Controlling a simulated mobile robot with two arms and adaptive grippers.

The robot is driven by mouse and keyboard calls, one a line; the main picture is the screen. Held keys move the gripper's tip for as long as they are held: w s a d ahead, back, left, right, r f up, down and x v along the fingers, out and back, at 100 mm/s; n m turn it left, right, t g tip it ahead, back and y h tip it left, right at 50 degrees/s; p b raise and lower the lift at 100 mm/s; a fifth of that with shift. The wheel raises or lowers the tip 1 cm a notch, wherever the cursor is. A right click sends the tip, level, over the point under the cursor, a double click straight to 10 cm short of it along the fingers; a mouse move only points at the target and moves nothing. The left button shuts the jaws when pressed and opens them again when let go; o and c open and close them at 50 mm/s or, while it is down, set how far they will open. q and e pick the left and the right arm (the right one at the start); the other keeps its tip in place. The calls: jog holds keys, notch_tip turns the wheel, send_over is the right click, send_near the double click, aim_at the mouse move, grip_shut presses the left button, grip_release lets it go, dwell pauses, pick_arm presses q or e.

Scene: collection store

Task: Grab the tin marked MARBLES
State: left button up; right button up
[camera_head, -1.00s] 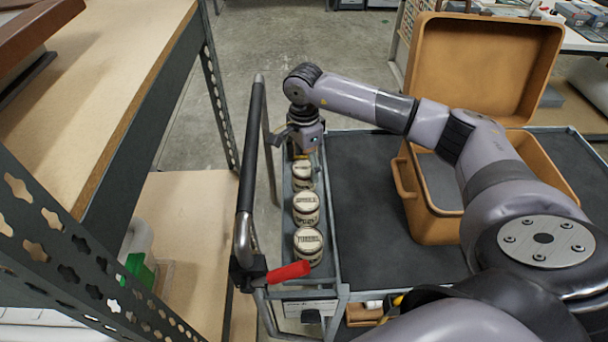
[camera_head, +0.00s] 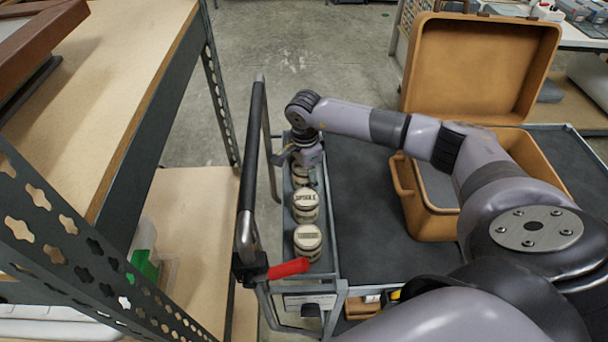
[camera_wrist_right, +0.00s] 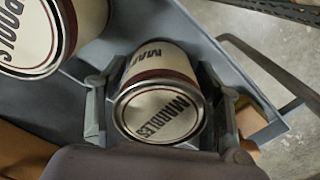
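The MARBLES tin (camera_wrist_right: 160,112) is cream with dark red bands and stands between the two fingers of my right gripper (camera_wrist_right: 162,115) in the wrist view. The fingers are spread on either side of it, with narrow gaps that seem to remain. In the head view my right gripper (camera_head: 307,158) is over the far end of the row of tins and partly hides the tin under it (camera_head: 300,178). A neighbouring tin with a partly cut-off label ending in "POOLS" (camera_wrist_right: 30,35) is beside it in the wrist view. My left gripper is not in view.
Two more tins, the middle one (camera_head: 306,207) and the nearest one (camera_head: 308,242), line the narrow tray (camera_head: 325,262) at the cart's left edge. An open orange case (camera_head: 430,215) stands on the dark cart top (camera_head: 360,220). A handle bar (camera_head: 250,150) rises left of the tray.

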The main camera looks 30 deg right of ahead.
jog(key=c, duration=1.1)
jog(key=shift+r, duration=0.15)
